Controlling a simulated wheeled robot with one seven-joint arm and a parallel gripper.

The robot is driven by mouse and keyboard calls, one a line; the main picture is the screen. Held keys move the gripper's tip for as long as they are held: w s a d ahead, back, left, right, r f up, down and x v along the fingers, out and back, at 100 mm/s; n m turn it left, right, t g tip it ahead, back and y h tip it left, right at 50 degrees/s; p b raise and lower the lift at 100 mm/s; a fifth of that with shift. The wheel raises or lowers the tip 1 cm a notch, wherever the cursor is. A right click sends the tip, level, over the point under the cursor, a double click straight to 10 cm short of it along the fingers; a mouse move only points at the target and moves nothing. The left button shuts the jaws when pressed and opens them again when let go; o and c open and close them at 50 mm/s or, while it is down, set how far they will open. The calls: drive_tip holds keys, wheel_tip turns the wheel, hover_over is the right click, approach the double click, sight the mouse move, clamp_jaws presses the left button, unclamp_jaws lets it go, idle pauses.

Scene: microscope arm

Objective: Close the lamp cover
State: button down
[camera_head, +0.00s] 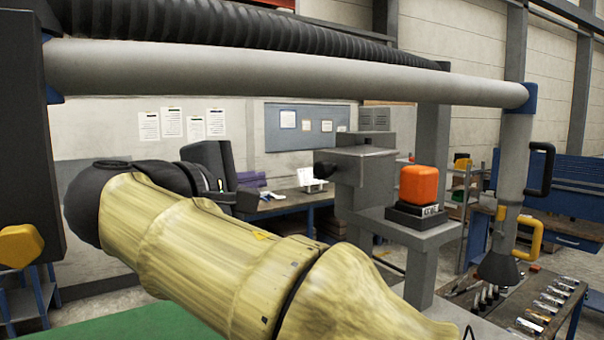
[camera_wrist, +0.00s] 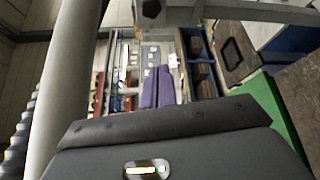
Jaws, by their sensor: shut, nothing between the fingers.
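A thick grey tube (camera_head: 290,75) of the large arm crosses the head view and also stands at the left of the wrist view (camera_wrist: 72,75). At its right end a grey column (camera_head: 514,150) hangs down to a dark cone-shaped head (camera_head: 500,268). I cannot tell for certain which part is the lamp cover, or whether it is open. My gripper (camera_head: 232,197) is dark and mostly hidden behind my yellow-sleeved arm, below the tube. It appears shut and empty, apart from the cone-shaped head. Its fingertips are not clear in either view.
A black ribbed hose (camera_head: 230,22) runs above the tube. A black housing (camera_head: 50,130) with a yellow knob (camera_head: 20,245) stands at the left. An orange block (camera_head: 424,187) sits on a grey stand. A tool table (camera_head: 545,305) is at lower right.

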drive_tip(key=shift+w, duration=0.15)
drive_tip(key=r+p+x, duration=0.1)
drive_tip(key=p+x, duration=0.4)
drive_tip(key=x, duration=0.5)
drive_tip(key=s+d+p, duration=0.1)
drive_tip(key=s+d, duration=0.1)
drive_tip(key=s, duration=0.1)
drive_tip(key=shift+d+f, duration=0.1)
drive_tip(key=shift+d, duration=0.25)
drive_tip(key=shift+w, duration=0.1)
